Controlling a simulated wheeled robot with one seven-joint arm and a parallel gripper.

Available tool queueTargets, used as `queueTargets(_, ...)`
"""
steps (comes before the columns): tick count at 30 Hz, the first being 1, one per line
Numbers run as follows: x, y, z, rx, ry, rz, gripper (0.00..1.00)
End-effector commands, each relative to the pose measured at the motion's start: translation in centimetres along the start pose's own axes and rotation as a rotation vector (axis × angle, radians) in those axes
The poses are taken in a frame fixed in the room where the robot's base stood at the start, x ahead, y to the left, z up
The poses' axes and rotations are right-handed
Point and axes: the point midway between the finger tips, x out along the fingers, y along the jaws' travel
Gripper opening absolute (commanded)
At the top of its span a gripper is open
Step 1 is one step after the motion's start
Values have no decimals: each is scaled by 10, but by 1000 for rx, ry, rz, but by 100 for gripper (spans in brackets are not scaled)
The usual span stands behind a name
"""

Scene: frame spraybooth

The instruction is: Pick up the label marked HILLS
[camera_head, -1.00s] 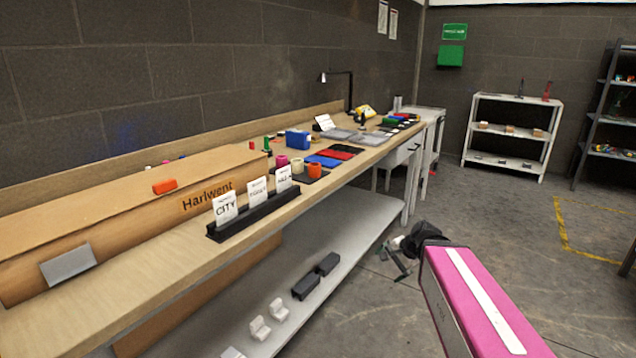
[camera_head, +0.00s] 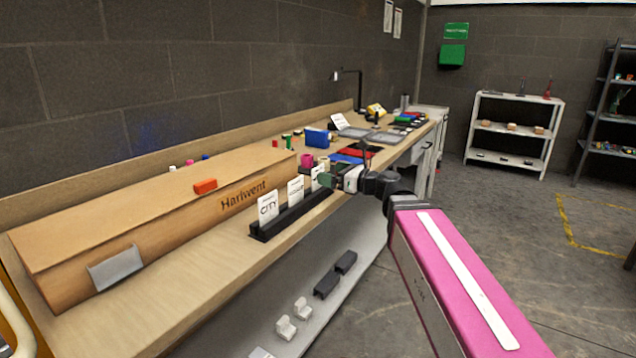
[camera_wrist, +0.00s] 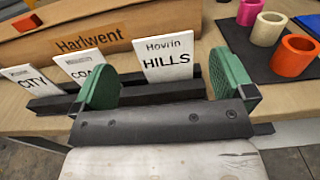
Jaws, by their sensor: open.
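The white HILLS label (camera_wrist: 167,60) stands upright in a black slotted holder (camera_wrist: 50,104) in the wrist view. It is between the two green fingers of my gripper (camera_wrist: 168,90), which are apart with gaps on both sides of it. Whether the fingers are level with the label in depth I cannot tell. In the head view the HILLS label (camera_head: 317,178) is partly hidden by my gripper (camera_head: 338,176). Two other labels stand in the same holder to its left: CITY (camera_wrist: 31,78) and a middle one (camera_wrist: 83,68), partly covered by a finger.
A long cardboard box marked Harlwent (camera_head: 150,215) lies behind the holder on the wooden bench. An orange roll (camera_wrist: 294,56), a cream roll (camera_wrist: 268,28) and a magenta roll (camera_wrist: 249,11) stand on a dark mat to the right. White and dark blocks sit on the lower shelf (camera_head: 265,325).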

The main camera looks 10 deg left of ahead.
Motion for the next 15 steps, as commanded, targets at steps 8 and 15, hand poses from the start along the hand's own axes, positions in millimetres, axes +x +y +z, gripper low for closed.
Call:
queueTargets(8, 28, -1, 0, -2, 1, 1, 100)
queueTargets(15, 56, -5, 3, -3, 2, 2, 100)
